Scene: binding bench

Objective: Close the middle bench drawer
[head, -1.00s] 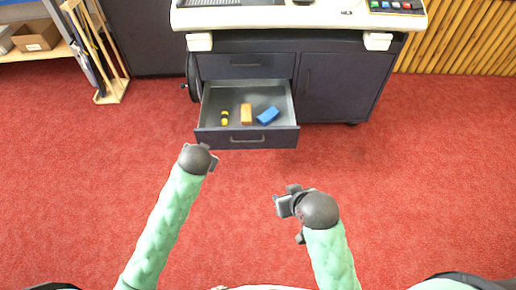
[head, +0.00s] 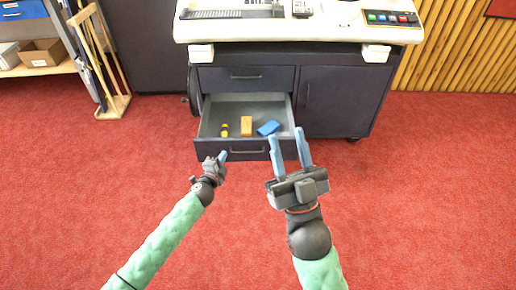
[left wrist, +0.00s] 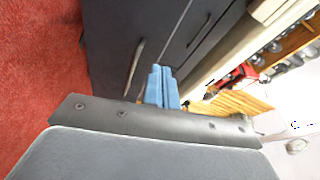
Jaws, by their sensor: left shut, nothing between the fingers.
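The open bench drawer (head: 207,151) sticks out below a shut top drawer (head: 246,78) in the head view. Its dark front has a grey bar handle (head: 248,152). Inside lie a yellow-and-black item (head: 225,130), an orange block (head: 246,126) and a blue block (head: 268,128). My left gripper (head: 223,156) is shut and empty, close to the left part of the drawer front; I cannot tell if it touches. Its blue fingers (left wrist: 161,86) are together in the left wrist view, near a bar handle (left wrist: 135,66). My right gripper (head: 288,136) is open and empty, by the drawer's right front corner.
A cabinet door (head: 335,100) is right of the drawers. The pale bench top (head: 300,32) carries equipment and a panel of coloured buttons (head: 391,18). A wooden rack (head: 116,103) and a shelf with boxes (head: 40,52) stand at left. The red floor in front is clear.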

